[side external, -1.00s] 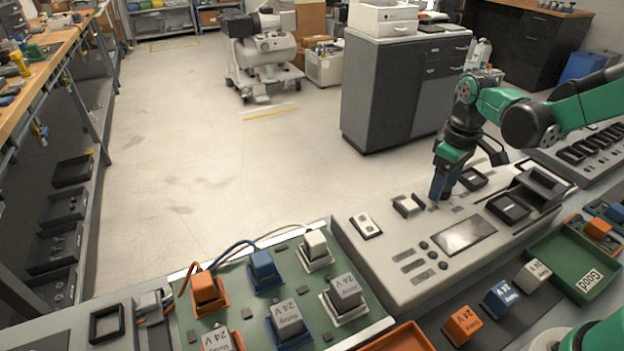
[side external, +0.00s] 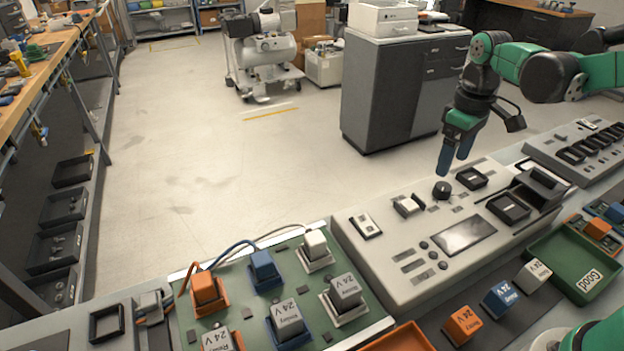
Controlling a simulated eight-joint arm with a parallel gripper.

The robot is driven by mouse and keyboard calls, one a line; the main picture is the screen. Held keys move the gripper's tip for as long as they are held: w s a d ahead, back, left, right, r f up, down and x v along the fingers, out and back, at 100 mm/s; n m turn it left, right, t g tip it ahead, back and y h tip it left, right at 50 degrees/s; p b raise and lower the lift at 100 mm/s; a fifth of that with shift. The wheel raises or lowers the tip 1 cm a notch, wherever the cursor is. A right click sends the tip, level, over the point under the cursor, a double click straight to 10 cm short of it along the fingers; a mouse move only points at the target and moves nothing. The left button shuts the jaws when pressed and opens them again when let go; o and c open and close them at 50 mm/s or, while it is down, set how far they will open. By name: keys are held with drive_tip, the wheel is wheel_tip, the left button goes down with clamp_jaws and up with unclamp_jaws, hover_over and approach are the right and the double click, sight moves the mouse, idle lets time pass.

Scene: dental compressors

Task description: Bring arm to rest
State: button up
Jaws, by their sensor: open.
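My gripper (side external: 455,165) is in the side external view at the right, above the back edge of the grey test console (side external: 385,275). It points down, and its two blue fingers are apart with nothing between them. A black round knob (side external: 441,190) stands on the console just below the fingertips. A visible gap separates the fingers from the knob. My green and black arm reaches in from the right edge.
A green board (side external: 255,305) with several coloured relays lies left of the console. A green tray (side external: 575,262) marked "Good" and loose relays, including a blue one (side external: 500,298), lie in front. A grey cabinet (side external: 400,95) stands behind on open floor.

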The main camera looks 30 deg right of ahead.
drive_tip(key=s+a+r+m+t, duration=0.2)
drive_tip(key=s+a+r+t, duration=0.1)
drive_tip(key=s+a+t, duration=0.2)
drive_tip(key=shift+s+a+m+t, duration=0.4)
drive_tip(key=shift+a+t, duration=0.6)
drive_tip(key=shift+t, duration=0.1)
